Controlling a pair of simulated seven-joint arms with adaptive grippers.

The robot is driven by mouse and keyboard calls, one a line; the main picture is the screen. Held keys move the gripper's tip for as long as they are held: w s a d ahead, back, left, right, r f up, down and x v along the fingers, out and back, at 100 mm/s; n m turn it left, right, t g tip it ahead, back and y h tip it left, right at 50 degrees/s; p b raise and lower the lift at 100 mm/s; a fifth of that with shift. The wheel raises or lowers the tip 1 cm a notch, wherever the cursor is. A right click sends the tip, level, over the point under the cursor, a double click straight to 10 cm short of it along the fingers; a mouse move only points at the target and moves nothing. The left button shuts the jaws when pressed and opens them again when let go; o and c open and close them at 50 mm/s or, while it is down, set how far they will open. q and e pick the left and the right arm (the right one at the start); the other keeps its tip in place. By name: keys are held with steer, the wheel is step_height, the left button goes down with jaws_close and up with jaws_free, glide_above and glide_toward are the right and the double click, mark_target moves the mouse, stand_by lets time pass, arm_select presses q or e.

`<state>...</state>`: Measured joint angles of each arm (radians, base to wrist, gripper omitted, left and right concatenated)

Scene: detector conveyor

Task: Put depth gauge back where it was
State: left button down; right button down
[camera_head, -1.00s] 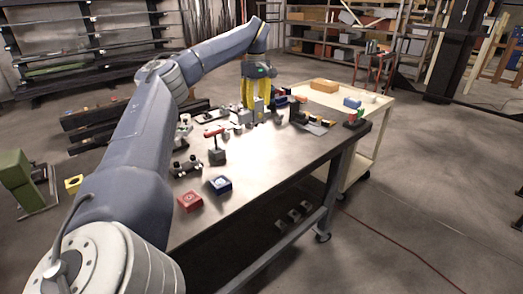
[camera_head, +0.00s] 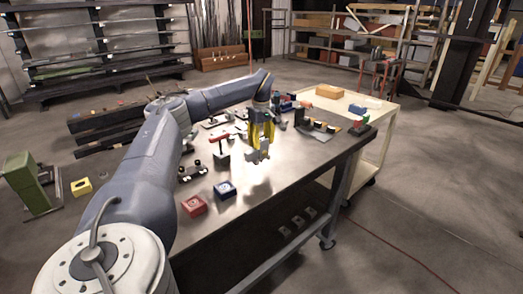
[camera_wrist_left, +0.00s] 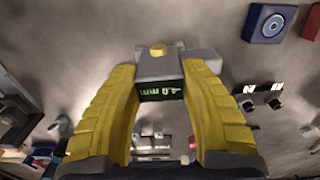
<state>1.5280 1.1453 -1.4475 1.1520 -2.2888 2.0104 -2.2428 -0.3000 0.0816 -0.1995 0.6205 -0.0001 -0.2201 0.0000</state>
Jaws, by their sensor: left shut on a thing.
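The depth gauge (camera_wrist_left: 160,68) is a grey block with a yellow button on top and a dark display reading 4.0 mm. In the left wrist view it sits between the yellow fingers of my left gripper (camera_wrist_left: 163,90), which is shut on it. In the head view my left gripper (camera_head: 262,134) points down over the middle of the workbench (camera_head: 262,190), with the grey gauge (camera_head: 258,153) at its fingertips. The gauge looks held above the bench, though the exact gap is hard to tell. My right gripper is not in view.
A red-topped tool (camera_head: 220,150) stands left of the gripper. Several parts crowd the far side. The bench's right front is clear. A cream cart (camera_head: 372,140) stands behind.

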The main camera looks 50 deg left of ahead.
mark_target(262, 151)
arm_select(q)
steer(key=shift+f, duration=1.75)
steer(key=shift+f, duration=0.6)
steer(key=c, duration=0.8)
jaws_free()
steer(key=shift+r, duration=0.1)
